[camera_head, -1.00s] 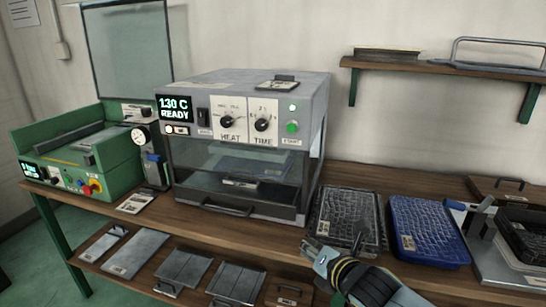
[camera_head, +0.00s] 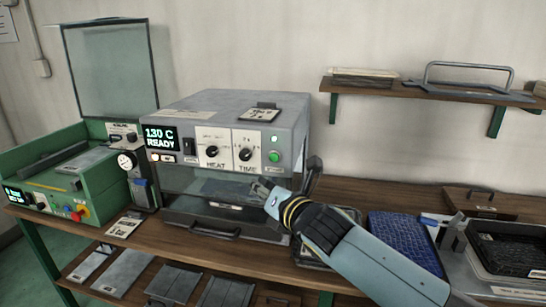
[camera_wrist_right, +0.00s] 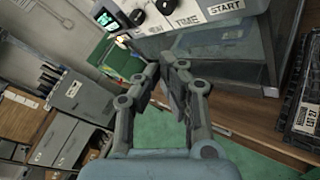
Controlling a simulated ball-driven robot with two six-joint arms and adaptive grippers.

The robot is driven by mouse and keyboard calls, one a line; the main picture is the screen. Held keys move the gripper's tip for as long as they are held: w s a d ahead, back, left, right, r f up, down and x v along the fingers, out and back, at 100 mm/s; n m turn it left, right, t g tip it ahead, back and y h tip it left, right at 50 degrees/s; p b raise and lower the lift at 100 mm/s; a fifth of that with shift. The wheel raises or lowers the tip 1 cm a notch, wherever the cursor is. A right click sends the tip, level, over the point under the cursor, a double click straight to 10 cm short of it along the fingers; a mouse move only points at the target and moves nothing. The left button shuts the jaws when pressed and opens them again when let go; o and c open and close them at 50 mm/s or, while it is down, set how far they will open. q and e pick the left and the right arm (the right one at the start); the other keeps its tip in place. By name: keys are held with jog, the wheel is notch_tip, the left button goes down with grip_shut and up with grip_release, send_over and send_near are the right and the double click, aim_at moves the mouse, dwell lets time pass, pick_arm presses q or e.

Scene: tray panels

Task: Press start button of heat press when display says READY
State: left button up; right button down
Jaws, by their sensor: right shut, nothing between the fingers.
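The heat press (camera_head: 230,115) is a grey box on the wooden bench. Its display (camera_head: 160,138) reads 130 C READY. The green start button (camera_head: 273,156) is at the right end of the front panel, below a small lit green lamp (camera_head: 274,139). My right gripper (camera_head: 257,188) is shut and empty, in front of the press's glass front, below and slightly left of the button and apart from it in the picture. In the right wrist view its fingers (camera_wrist_right: 168,62) meet below the panel, whose START label (camera_wrist_right: 226,7) shows at the top. My left gripper is not in view.
A green machine (camera_head: 75,180) stands left of the press. A blue textured tray (camera_head: 405,240) and a black tray (camera_head: 510,255) lie to the right. Flat plates lie on the lower shelf.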

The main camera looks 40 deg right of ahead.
aim_at(274, 157)
jog(key=w+d, duration=0.5)
jog(key=d, duration=0.1)
jog(key=shift+w+d, duration=0.35)
dwell(1.5)
jog(key=shift+w+d, duration=0.3)
